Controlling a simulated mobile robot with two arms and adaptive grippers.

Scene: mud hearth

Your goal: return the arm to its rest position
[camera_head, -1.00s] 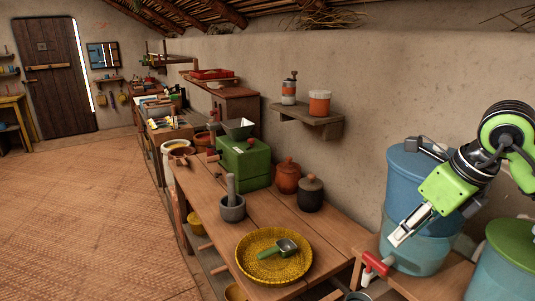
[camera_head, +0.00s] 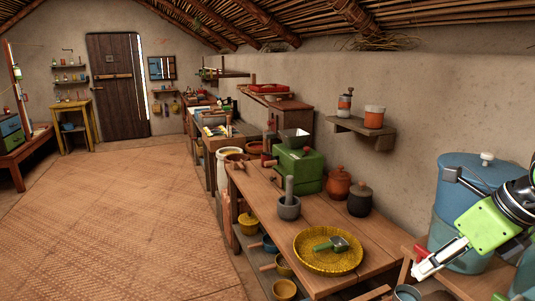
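My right gripper (camera_head: 421,271) reaches in from the right edge, its green wrist toward the right and its pale fingers pointing down and left. It is in front of the blue water container (camera_head: 462,172) and next to its red tap (camera_head: 421,253) in the picture. I see no object in its fingers, but they show edge-on, so I cannot tell whether they are open or shut, or whether they touch the tap. Part of the container is hidden behind my arm. My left gripper is not in view.
A wooden table (camera_head: 262,214) holds a yellow woven tray (camera_head: 307,259) with a green-handled scoop (camera_head: 331,245), a grey mortar (camera_head: 289,209), a green box (camera_head: 300,172) and two lidded pots. A wall shelf (camera_head: 360,131) is above. The floor (camera_head: 110,220) at left is clear.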

